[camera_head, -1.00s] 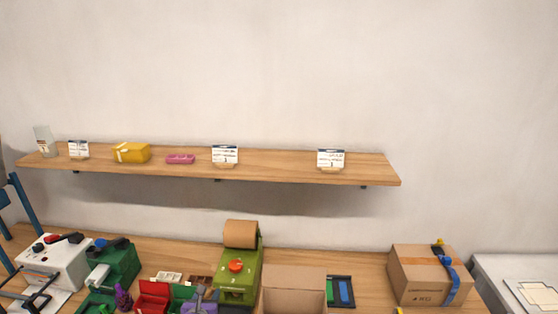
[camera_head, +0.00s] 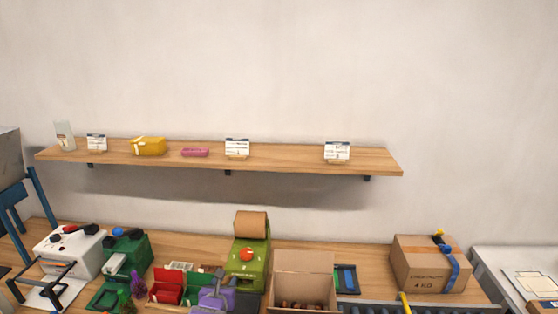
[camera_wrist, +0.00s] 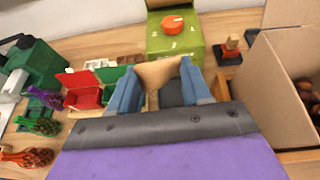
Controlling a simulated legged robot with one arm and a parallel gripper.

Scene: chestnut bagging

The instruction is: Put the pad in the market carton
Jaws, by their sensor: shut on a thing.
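The pad (camera_wrist: 160,71) is a folded piece of brown kraft paper. In the wrist view my gripper (camera_wrist: 155,82) has its blue fingers shut on it, just in front of the green paper machine (camera_wrist: 176,40). The purple and dark grey of my arm's end fills the bottom of that view. In the head view my purple gripper (camera_head: 213,298) shows at the bottom edge, left of the market carton, and the pad cannot be made out. The market carton (camera_head: 304,263) is open, with chestnuts inside. It also shows at the right of the wrist view (camera_wrist: 262,85), apart from the pad.
The green machine (camera_head: 247,266) with its paper roll stands close left of the carton. Red and green bins (camera_head: 167,286) and a white sealer (camera_head: 70,250) are further left. A closed carton (camera_head: 430,270) stands right. A shelf (camera_head: 290,160) runs above.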

